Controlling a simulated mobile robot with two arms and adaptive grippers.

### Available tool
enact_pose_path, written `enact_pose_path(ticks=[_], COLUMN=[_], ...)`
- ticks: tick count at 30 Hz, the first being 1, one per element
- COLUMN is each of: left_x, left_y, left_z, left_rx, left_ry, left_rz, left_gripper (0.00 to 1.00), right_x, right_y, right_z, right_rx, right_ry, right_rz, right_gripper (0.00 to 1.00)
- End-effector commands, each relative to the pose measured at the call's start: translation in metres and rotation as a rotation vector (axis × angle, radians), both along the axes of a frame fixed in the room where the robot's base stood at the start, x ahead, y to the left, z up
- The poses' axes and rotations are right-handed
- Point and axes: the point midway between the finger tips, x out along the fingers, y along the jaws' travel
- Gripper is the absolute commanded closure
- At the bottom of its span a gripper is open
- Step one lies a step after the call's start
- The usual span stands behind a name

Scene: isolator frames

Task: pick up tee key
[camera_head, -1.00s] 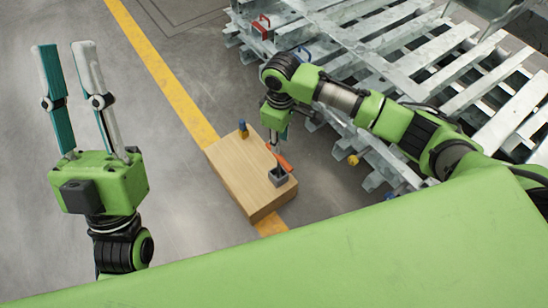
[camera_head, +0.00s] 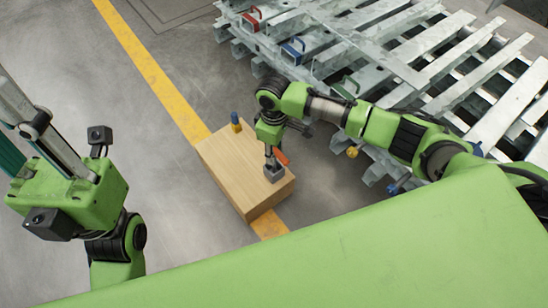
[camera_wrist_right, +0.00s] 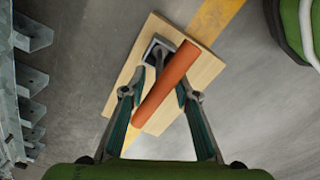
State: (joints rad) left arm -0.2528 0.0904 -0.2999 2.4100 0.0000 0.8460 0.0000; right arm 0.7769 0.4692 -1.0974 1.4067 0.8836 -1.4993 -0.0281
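The tee key has an orange bar handle (camera_wrist_right: 167,85) and a thin grey shaft. The shaft stands in a small grey holder (camera_wrist_right: 158,50) on the wooden block (camera_head: 215,150). In the head view the orange handle (camera_head: 281,157) shows partly beside my right gripper (camera_head: 271,149), which points down over the holder (camera_head: 274,174). In the right wrist view my right gripper (camera_wrist_right: 156,95) has its fingers apart, with the handle slanting across the gap between them. Contact cannot be told. My left gripper (camera_head: 20,140) is open and empty at the left edge, its fingertips cut off.
Grey metal pallets (camera_head: 430,75) with red, blue and green handles fill the right side, close to my right arm. The floor left of the yellow line (camera_head: 150,70) is clear.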

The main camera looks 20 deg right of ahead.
Motion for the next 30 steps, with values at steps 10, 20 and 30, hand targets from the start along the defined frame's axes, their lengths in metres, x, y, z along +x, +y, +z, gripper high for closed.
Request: enact_pose_path(ticks=[10, 20, 30], left_x=[0.001, 0.001, 0.001], left_y=[-0.002, -0.002, -0.002], left_z=[0.006, 0.006, 0.010], left_rx=[0.004, 0.005, 0.003], left_ry=[-0.043, -0.043, -0.045], left_rz=[0.002, 0.002, 0.002], left_gripper=[0.76, 0.76, 0.76], right_x=[0.000, 0.000, 0.001], right_y=[0.000, 0.000, 0.000], right_z=[-0.022, -0.021, -0.015], right_rx=[-0.001, -0.001, 0.001], right_ry=[-0.001, -0.001, -0.002], right_rz=[0.000, 0.000, 0.000], right_gripper=[0.72, 1.00, 1.00])
